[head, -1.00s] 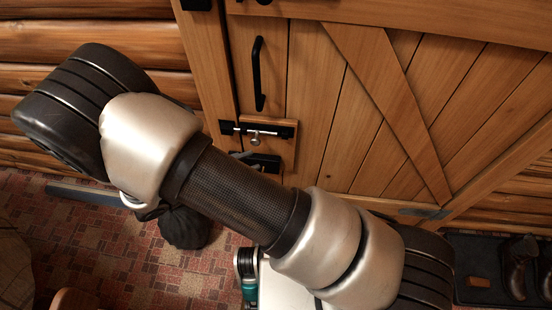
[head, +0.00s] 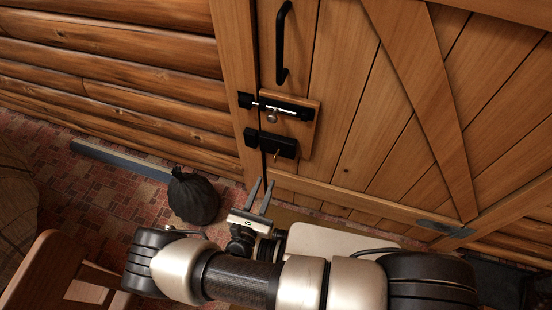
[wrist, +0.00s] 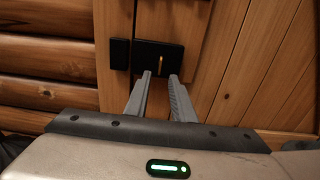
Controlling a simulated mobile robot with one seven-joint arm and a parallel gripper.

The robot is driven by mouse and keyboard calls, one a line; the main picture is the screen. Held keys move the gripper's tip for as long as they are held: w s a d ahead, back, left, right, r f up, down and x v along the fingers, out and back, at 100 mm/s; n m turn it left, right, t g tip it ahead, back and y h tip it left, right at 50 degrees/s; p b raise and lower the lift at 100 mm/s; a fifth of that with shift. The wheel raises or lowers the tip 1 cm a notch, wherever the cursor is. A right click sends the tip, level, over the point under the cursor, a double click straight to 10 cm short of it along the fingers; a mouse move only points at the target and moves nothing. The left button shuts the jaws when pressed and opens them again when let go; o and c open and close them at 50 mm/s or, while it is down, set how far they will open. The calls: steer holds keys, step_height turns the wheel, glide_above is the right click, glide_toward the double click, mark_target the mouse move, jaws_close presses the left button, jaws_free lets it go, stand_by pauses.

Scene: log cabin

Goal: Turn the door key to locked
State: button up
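The door key (head: 276,154) is a small brass-coloured piece on the black lock box (head: 286,147), low on the wooden door's left edge. In the wrist view the key (wrist: 161,66) stands upright, as a thin vertical bar on the black lock plate (wrist: 147,54). My gripper (head: 262,183) is below the lock and apart from it. Its two grey fingers are spread, with nothing between them. In the wrist view my gripper (wrist: 160,76) points at the lock, with the key seen between the fingertips. The key's lower end is clear of both fingers.
A sliding bolt (head: 285,108) is mounted above the lock, and a black pull handle (head: 282,42) is higher up. A black sack (head: 194,198) sits on the floor by the log wall. A wooden chair (head: 62,270) is at the lower left.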

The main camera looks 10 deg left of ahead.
mark_target(275, 159)
steer(key=w, duration=0.7)
steer(key=w+d+b, duration=0.1)
steer(key=w, duration=0.3)
steer(key=shift+w, duration=0.2)
jaws_close()
